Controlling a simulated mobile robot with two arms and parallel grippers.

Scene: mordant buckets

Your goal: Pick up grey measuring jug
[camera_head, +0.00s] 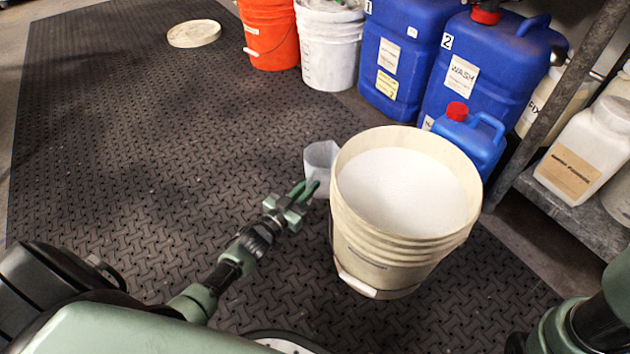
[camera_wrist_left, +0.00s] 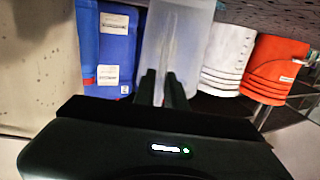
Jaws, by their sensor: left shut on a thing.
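The measuring jug (camera_head: 321,157) is pale grey and translucent. In the head view it is just left of the large cream bucket, which hides part of its right side. My left gripper (camera_head: 309,189) is at the jug's near side, shut on it. In the left wrist view the jug (camera_wrist_left: 180,38) rises straight ahead of my left gripper's dark fingers (camera_wrist_left: 162,88). The jug's base is hard to make out, so I cannot tell whether it touches the mat. My right gripper is out of view; only part of that arm shows at lower right.
The cream bucket (camera_head: 372,245) holds white content. Blue canisters (camera_head: 465,75), a white bucket (camera_head: 328,50) and an orange bucket (camera_head: 268,35) stand behind. A shelf with a white bottle (camera_head: 580,150) is at right. The dark mat (camera_head: 130,140) is largely clear at left, with a round lid (camera_head: 193,34).

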